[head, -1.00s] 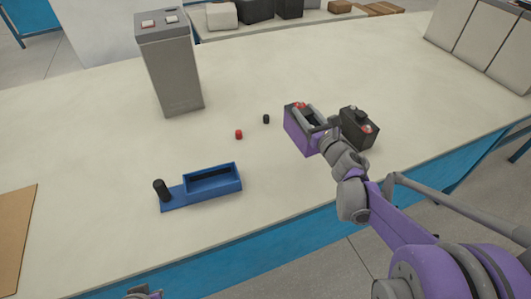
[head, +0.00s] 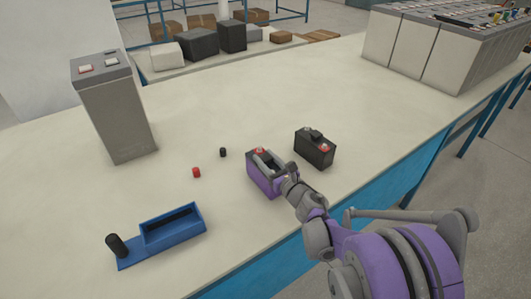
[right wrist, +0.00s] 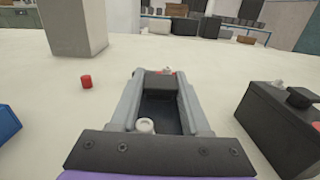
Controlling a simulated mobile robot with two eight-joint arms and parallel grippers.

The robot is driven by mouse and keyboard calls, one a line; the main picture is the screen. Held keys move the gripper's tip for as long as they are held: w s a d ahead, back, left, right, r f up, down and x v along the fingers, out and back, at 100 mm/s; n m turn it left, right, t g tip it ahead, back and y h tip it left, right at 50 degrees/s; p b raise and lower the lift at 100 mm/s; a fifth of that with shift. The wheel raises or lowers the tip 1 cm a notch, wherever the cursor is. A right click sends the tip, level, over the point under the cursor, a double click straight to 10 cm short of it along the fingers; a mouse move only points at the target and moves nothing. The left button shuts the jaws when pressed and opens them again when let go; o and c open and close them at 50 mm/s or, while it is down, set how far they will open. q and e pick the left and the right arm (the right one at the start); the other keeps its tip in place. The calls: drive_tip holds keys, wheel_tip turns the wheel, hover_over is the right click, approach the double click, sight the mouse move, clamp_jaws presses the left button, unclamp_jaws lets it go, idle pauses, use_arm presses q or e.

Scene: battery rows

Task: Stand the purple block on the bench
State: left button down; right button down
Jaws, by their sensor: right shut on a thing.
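The purple block (head: 261,181) has a dark top with a red terminal and looks upright at the bench's front part. My right gripper (head: 266,160) is shut on its upper part from the front right. In the right wrist view the two grey fingers (right wrist: 160,105) flank the block's dark top, with a pale round terminal between them. I cannot tell whether the block's base touches the pale bench (head: 330,75) or hangs just above it. My left gripper is not in view.
A black battery (head: 315,148) stands just behind and right of the block, apart from it. A small red cap (head: 196,172) and black cap (head: 223,152) lie to the left. A blue tray (head: 173,236) and a tall grey battery (head: 113,115) stand further left.

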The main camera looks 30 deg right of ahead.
drive_tip(key=shift+f, duration=0.3)
drive_tip(key=shift+f, duration=0.1)
drive_tip(key=shift+c, duration=1.9)
unclamp_jaws()
